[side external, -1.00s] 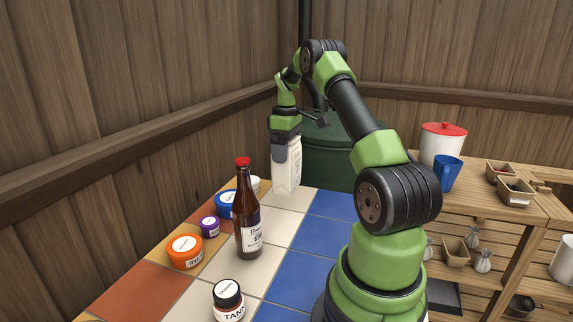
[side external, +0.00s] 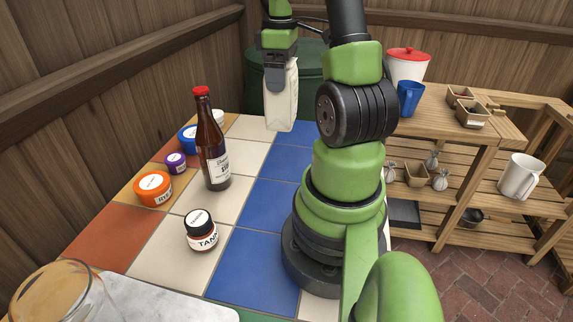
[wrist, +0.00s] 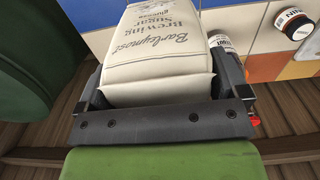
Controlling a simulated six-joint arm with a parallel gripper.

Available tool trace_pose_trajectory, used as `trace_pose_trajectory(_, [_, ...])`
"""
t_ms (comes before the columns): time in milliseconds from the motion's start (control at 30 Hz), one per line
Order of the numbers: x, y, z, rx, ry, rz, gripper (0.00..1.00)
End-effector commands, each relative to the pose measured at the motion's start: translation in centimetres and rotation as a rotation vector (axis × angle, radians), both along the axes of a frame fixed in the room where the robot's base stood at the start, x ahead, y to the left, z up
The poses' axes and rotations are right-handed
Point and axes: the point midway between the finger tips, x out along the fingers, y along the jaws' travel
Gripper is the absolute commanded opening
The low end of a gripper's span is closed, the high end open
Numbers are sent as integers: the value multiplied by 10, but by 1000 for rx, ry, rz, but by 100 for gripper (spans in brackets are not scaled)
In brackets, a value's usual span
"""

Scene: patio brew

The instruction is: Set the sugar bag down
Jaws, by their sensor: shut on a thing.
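The sugar bag (side external: 284,100) is a cream-white upright packet at the far end of the tiled top (side external: 235,185). My gripper (side external: 276,78) is shut on it from above, with dark fingers on its sides. In the wrist view the bag (wrist: 160,45) fills the space between the jaws and shows the printed words "Barleymost Brewing Sugar". In the side view its lower end shows near the border of a white and a blue tile. I cannot tell whether its base touches the tiles.
A red-capped brown bottle (side external: 213,150) stands left of the bag. Nearby are an orange jar (side external: 153,190), a purple jar (side external: 176,163), a blue jar (side external: 188,138) and a tannin jar (side external: 201,230). A green drum (side external: 257,80) stands behind. Blue tiles (side external: 280,195) nearer are bare.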

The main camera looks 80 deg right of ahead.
Motion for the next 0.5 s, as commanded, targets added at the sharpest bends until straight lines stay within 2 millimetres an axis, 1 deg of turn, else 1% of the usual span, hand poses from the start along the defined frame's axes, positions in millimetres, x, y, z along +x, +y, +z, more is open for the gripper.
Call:
trace_pose_trajectory(100, [-10, 12, 0, -2, -3, -2, 19])
trace_pose_trajectory(267, [-17, 20, -5, 0, -3, -2, 19])
trace_pose_trajectory(367, [-18, 21, -18, 3, -1, -1, 19])
trace_pose_trajectory(500, [-18, 22, -42, 5, 0, -1, 19])
